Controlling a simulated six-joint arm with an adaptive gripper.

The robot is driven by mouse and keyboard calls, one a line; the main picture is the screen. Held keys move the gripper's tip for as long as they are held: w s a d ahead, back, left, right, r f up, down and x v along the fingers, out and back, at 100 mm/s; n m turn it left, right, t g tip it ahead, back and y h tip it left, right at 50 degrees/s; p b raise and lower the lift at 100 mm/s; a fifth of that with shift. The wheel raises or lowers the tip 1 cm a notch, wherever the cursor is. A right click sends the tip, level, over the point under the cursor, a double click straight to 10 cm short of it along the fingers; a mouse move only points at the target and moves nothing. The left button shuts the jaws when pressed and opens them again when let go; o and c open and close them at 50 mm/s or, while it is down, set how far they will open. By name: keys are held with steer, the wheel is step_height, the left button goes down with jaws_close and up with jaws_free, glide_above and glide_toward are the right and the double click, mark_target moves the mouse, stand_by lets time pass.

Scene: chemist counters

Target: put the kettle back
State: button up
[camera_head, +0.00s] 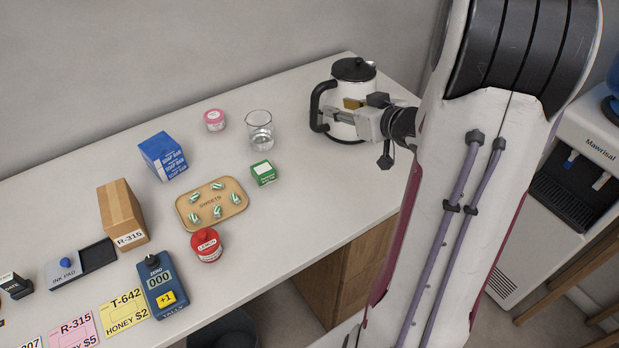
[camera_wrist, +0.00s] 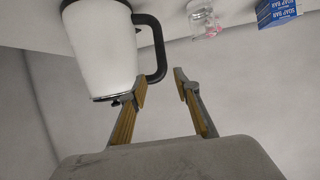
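The white kettle (camera_head: 339,92) with a black lid and black handle (camera_head: 317,104) stands upright at the back right of the counter. Its handle is on the left side in the head view. My gripper (camera_head: 337,110) is in front of the kettle, fingers pointing left towards the handle. In the wrist view, which looks inverted, the fingers (camera_wrist: 160,82) are spread apart with nothing between them. There the kettle (camera_wrist: 103,48) and its handle (camera_wrist: 159,55) lie just beyond the fingertips. I cannot tell whether a finger touches it, or whether a base lies beneath it.
A glass beaker (camera_head: 259,130) and pink-lidded jar (camera_head: 215,120) stand left of the kettle. The counter before the kettle (camera_head: 330,180) is clear.

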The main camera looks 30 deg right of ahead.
steer(key=s+a+r+m+g+h, duration=0.1)
steer(key=s+a+r+g+h, duration=0.3)
steer(key=a+r, duration=0.4)
steer(key=s+a+f+n+g+y, duration=0.1)
steer(key=s+a+g+y, duration=0.2)
steer(key=s+a, duration=1.7)
steer(key=shift+s+f+g+y, duration=0.4)
steer(key=shift+s+y, duration=0.05)
steer(key=shift+y, duration=0.15)
